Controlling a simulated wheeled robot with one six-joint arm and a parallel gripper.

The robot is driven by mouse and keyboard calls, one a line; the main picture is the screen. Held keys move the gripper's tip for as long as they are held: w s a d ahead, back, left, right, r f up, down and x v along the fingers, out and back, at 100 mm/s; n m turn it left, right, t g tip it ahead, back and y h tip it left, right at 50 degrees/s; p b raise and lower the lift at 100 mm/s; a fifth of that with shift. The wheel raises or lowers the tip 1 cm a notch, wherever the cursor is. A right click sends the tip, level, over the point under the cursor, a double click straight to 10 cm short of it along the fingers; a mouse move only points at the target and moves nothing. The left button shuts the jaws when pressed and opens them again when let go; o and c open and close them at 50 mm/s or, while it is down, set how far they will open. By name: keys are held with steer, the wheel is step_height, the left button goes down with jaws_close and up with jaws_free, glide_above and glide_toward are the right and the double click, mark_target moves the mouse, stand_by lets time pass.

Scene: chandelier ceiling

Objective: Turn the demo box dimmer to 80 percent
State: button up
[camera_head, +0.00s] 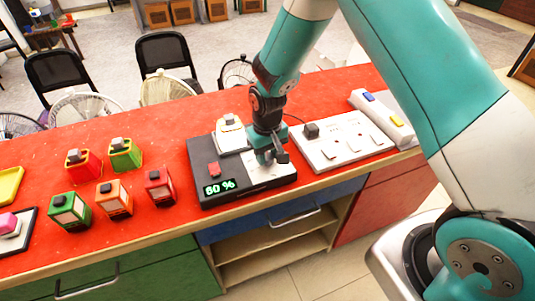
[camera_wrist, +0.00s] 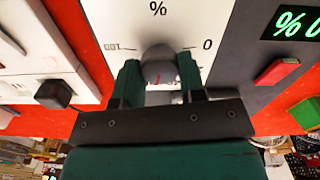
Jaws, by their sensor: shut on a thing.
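The demo box (camera_head: 202,165) is a dark panel on the red counter with a white dial plate (camera_head: 283,175). Its green display (camera_head: 219,187) seems to read 60 %, though the first digit is small. In the wrist view the display (camera_wrist: 297,22) is cut off. The round grey dimmer knob (camera_wrist: 158,65) sits on the white plate between printed scale marks, with a 0 at its right. My gripper (camera_wrist: 160,78) is shut on the knob, one finger on each side. In the head view my gripper (camera_head: 268,157) comes down over the plate and hides the knob.
A red switch (camera_head: 214,170) is on the box, left of my gripper. A white socket panel (camera_head: 340,143) lies close on the right. Several coloured blocks, among them a red one (camera_head: 159,187), stand to the left. The counter's front edge is just below the box.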

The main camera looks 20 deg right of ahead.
mark_target(268, 155)
steer(key=m, duration=0.4)
steer(key=shift+w+d+m, duration=0.1)
steer(key=shift+m, duration=0.2)
steer(key=m, duration=0.4)
steer(key=shift+r+b, duration=0.1)
steer(key=shift+b, duration=0.2)
steer(key=shift+m, duration=0.4)
steer(key=o, duration=0.9)
step_height(268, 155, up, 17)
steer(key=shift+r+b, duration=0.15)
steer(key=shift+b, duration=0.75)
